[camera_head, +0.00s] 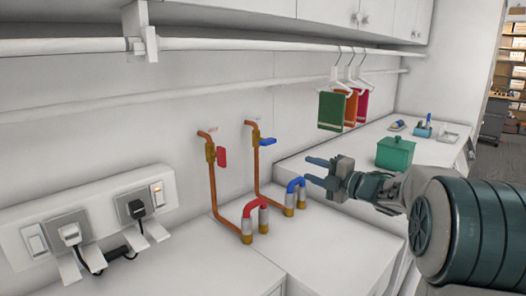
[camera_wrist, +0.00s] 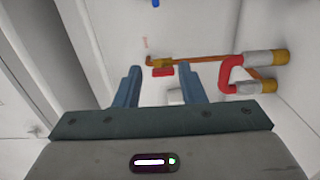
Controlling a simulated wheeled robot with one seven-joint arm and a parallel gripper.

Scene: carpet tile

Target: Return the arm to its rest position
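My gripper (camera_head: 318,171) is at the end of my arm, which reaches in from the right in the head view. It is above the white counter, close to the blue-ended pipe bend as seen from the head. In the wrist view the two blue fingers of my gripper (camera_wrist: 160,84) stand wide apart with nothing held between them. Beyond the fingers are a red valve handle (camera_wrist: 163,72) and a red pipe bend (camera_wrist: 232,75). No contact between the fingers and the pipes can be made out.
Copper pipes with a red handle (camera_head: 222,158) and a blue handle (camera_head: 267,142) run along the wall. A socket strip (camera_head: 96,207) with plugs is at left. A green box (camera_head: 395,153) stands on the right counter (camera_head: 345,142). Small towels (camera_head: 332,110) hang from a rail.

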